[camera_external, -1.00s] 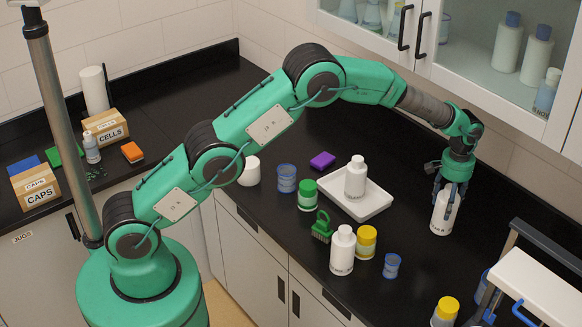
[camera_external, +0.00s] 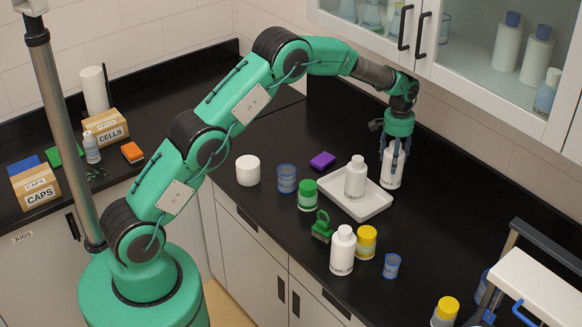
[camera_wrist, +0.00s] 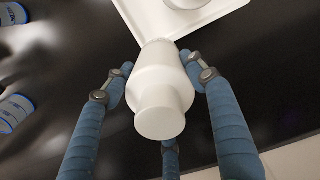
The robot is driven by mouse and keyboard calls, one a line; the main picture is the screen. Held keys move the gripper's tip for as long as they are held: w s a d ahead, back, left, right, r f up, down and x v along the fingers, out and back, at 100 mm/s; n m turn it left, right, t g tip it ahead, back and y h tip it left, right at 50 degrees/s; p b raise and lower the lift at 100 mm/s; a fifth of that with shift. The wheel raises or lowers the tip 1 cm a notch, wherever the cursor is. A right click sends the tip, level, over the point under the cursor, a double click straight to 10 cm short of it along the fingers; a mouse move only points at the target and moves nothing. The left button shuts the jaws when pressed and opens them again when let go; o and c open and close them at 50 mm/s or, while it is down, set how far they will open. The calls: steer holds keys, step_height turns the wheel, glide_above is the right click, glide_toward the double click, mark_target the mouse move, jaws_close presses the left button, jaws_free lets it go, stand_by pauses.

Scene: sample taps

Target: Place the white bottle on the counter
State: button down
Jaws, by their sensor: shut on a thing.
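A white bottle (camera_external: 391,168) is held upright in my gripper (camera_external: 395,150), just behind and right of the white tray. In the wrist view the same bottle (camera_wrist: 161,95) sits between the blue fingers of my gripper (camera_wrist: 160,85), and its base is hidden. I cannot tell whether its base touches the counter (camera_external: 440,215). A second white bottle (camera_external: 356,178) stands on the tray (camera_external: 365,214). A third white bottle (camera_external: 342,252) stands on the counter near the front edge.
A yellow-lidded jar (camera_external: 366,242), a green-lidded jar (camera_external: 307,196), blue cups (camera_external: 391,265), a green brush (camera_external: 321,228) and a purple sponge (camera_external: 322,160) are around the tray. A white rack (camera_external: 535,285) stands at right. The counter between tray and rack is clear. A wall cabinet (camera_external: 470,60) hangs above.

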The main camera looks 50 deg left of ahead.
steer(key=s+a+n, duration=0.1)
steer(key=s+a, duration=0.2)
steer(key=a, duration=0.9)
steer(key=s+a, duration=0.3)
steer(key=a, duration=1)
steer(key=s+a+n, duration=0.1)
steer(key=s+a, duration=0.1)
steer(key=a, duration=1)
steer(key=s+a+f+n, duration=0.1)
steer(key=s+a+n, duration=0.1)
steer(key=s+a, duration=0.75)
steer(key=s+a+f+n, duration=0.1)
steer(key=s+a+n, duration=0.1)
steer(key=s+a, duration=0.75)
steer(key=s+a+n, duration=0.2)
steer(key=s+a, duration=0.9)
steer(key=s, duration=0.5)
steer(key=s+a+n, duration=0.3)
steer(key=s+a, duration=0.8)
steer(key=s, duration=0.5)
steer(key=shift+s+a+f+p, duration=0.3)
steer(key=shift+s+f+p, duration=0.05)
steer(key=shift+f+p, duration=0.1)
